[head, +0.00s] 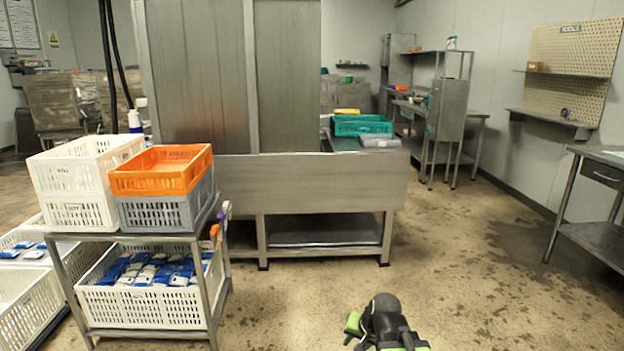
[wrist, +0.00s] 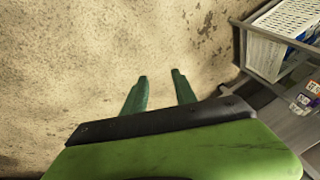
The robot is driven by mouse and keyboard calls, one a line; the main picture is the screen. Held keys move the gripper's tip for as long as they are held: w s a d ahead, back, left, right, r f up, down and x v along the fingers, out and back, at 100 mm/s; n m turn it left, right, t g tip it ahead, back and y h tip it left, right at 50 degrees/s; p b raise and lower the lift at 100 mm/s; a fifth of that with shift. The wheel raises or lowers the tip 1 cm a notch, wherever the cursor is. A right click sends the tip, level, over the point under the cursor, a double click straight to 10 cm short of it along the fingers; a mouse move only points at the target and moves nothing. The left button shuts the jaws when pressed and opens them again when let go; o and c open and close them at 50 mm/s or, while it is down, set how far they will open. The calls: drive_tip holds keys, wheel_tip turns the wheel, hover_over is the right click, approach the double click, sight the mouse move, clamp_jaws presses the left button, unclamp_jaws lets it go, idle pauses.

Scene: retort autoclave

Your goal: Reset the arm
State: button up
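My gripper (wrist: 160,88) shows in the wrist view as two green fingers standing apart, with nothing between them. Beyond the fingers is bare, stained floor. In the head view, part of my arm (head: 385,318), dark grey and green, is low at the bottom centre over the floor; the fingertips cannot be made out there. The arm is apart from the cart and the bench.
A metal cart (head: 140,240) at left carries white, orange and grey crates, with a white crate (head: 140,304) of blue-and-white packs below. A steel bench (head: 310,180) stands ahead. A table (head: 590,235) is at right. The floor (head: 490,280) between is clear.

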drive_tip(key=s+d+f+n+g+h, duration=0.2)
drive_tip(key=s+d+n+g, duration=0.25)
drive_tip(key=s, duration=0.55)
wheel_tip(320, 180, up, 32)
drive_tip(key=p, duration=3.2)
drive_tip(key=shift+a+m, duration=0.3)
drive_tip(key=shift+m, duration=0.05)
drive_tip(key=shift+d, duration=0.1)
